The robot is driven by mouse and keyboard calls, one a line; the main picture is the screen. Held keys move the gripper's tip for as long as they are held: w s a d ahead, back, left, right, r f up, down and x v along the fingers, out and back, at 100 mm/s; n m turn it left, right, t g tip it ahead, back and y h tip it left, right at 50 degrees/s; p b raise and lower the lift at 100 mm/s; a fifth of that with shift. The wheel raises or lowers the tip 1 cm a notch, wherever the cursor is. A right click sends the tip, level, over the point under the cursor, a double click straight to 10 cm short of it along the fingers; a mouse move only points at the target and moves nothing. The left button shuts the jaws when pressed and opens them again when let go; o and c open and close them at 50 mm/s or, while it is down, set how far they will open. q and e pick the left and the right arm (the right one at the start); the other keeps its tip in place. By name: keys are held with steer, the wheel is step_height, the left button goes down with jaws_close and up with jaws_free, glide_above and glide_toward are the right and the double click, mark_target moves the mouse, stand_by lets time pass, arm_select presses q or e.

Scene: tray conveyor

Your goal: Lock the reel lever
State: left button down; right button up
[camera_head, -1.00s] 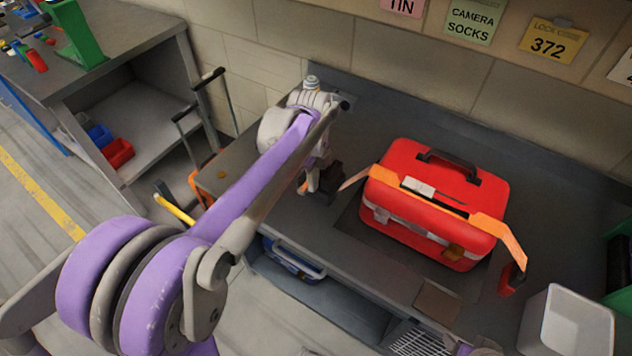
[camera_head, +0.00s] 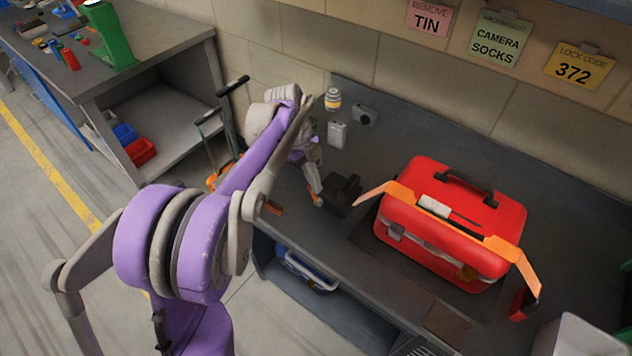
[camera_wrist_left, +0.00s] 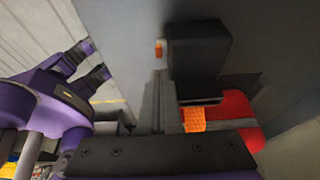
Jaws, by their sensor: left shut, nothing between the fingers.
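A black block-like reel (camera_head: 343,190) stands on the grey bench, left of the red case (camera_head: 450,220). An orange strap (camera_head: 490,245) lies over the case, and its left end comes down near the reel. My left gripper (camera_head: 318,199) is low beside the reel's left side, shut and empty. In the left wrist view the black reel (camera_wrist_left: 198,55) is close beyond the fingers (camera_wrist_left: 162,95), with the orange strap (camera_wrist_left: 194,119) behind. A small orange tip (camera_wrist_left: 159,49) shows left of the reel; I cannot tell whether it is the lever.
A jar (camera_head: 333,99) and small grey boxes are by the wall behind my left arm. A black and red fitting (camera_head: 522,303) is at the strap's right end. A pale bin (camera_head: 575,338) is at bottom right. A yellow card (camera_head: 580,65) reads "LOCK CODE 372".

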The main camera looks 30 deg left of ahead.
arm_select(q)
steer(key=shift+r+p, duration=0.45)
steer(key=shift+r, duration=0.3)
arm_select(e)
steer(key=shift+w+r, duration=0.15)
steer(key=shift+r, duration=0.45)
arm_select(q)
steer(key=shift+r, duration=0.15)
arm_select(e)
steer(key=shift+a+r, duration=0.1)
